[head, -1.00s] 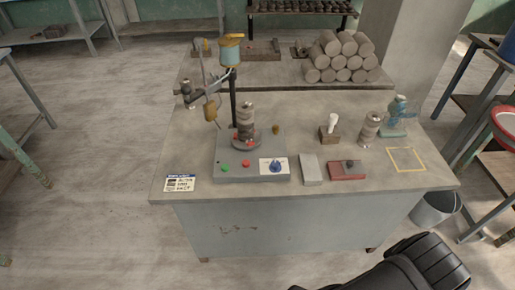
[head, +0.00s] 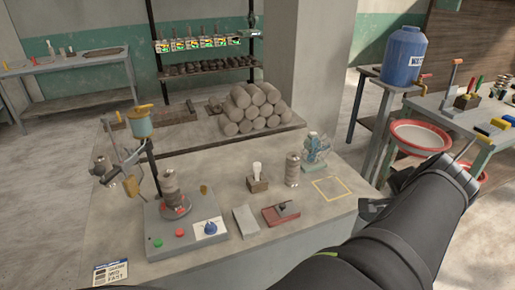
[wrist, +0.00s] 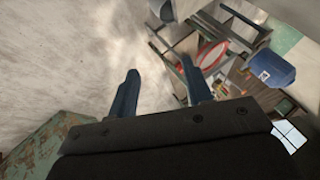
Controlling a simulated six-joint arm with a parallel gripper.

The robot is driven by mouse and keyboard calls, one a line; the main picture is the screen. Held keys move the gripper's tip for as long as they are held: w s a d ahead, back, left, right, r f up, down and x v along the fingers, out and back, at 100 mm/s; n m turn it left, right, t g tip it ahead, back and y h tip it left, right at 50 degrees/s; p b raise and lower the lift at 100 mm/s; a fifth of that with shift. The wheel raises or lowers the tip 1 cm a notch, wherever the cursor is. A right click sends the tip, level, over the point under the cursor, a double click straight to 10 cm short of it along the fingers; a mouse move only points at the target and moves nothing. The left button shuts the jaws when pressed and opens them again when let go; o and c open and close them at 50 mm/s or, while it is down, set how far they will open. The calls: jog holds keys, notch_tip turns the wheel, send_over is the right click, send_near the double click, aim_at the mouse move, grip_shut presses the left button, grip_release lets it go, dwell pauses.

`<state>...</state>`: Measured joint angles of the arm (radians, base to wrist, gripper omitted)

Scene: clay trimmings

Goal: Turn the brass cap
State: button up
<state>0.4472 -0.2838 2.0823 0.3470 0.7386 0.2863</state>
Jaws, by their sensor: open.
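The machine (head: 185,236) stands at the left of the workbench in the head view, with a stacked grey clay piece on its round plate. A blue-grey cup with a brass-coloured cap (head: 143,107) hangs above it on a stand. A small brass-coloured knob (head: 204,190) also shows at the machine's back edge; I cannot tell for certain which one is the brass cap. My gripper (wrist: 160,88) is open and empty in the wrist view, over the floor. It is well away from the machine, which the wrist view does not show.
On the workbench are a grey block, a red box (head: 281,214), a stacked clay piece (head: 293,170), a glass bottle (head: 316,150) and a yellow outline. Clay logs (head: 250,108) lie behind. A blue water container (head: 405,55) and red-rimmed basin (head: 420,137) stand at right.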

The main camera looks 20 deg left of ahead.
jog(key=w+a+r+n+y, duration=0.2)
jog(key=w+a+n, duration=0.3)
jog(key=w, duration=0.6)
jog(key=w+a+f+n+g+y, duration=0.15)
jog(key=w+a+n, duration=0.25)
jog(key=a, duration=0.6)
jog(key=w+a+n+g, duration=0.3)
jog(key=w+a+n, duration=0.1)
jog(key=a, duration=0.6)
jog(key=n+g+h, duration=0.3)
jog(key=n, duration=1.1)
send_over(204, 187)
notch_tip(204, 187, down, 9)
notch_tip(204, 187, down, 17)
jog(key=shift+a+r, duration=0.1)
jog(key=shift+r, duration=0.1)
jog(key=c, duration=1)
